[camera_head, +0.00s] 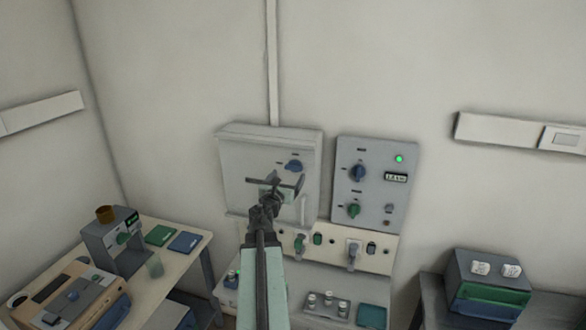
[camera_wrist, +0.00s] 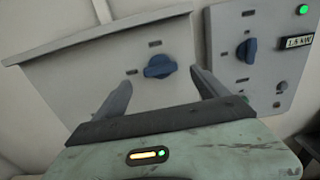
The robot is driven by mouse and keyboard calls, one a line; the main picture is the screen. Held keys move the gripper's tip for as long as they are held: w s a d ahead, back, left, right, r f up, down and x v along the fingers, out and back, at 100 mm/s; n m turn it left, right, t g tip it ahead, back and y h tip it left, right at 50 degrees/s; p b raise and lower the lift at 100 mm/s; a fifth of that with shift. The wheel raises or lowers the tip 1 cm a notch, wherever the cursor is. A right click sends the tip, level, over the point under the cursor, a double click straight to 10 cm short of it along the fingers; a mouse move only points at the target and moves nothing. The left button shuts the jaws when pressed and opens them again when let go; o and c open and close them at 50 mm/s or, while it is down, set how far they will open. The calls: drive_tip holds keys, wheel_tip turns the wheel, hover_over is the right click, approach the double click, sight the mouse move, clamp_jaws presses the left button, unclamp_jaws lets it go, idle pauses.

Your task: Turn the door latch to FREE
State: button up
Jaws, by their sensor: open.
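The door latch, a blue knob (camera_head: 293,166), sits on the upper right of a grey furnace door (camera_head: 240,158). In the wrist view the latch (camera_wrist: 160,66) is seen face on, with its grip lying near level and small dark labels above it and to its left. The label text is too small to read. My gripper (camera_head: 276,184) is in front of the door, just below and left of the latch in the head view. In the wrist view my gripper (camera_wrist: 160,92) is open and empty, its fingers on either side of the latch in the picture and apart from it.
To the right is a control panel (camera_head: 374,211) with a blue knob (camera_head: 358,173), a green knob (camera_head: 353,210), a lit green lamp (camera_head: 399,159) and a display (camera_head: 396,177). A strip with sockets and plugs (camera_head: 330,246) runs below. A cluttered table (camera_head: 200,245) stands left.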

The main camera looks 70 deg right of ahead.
sight(293, 168)
drive_tip(key=d, duration=0.6)
drive_tip(key=shift+w+d, duration=0.25)
drive_tip(key=c, duration=1.4)
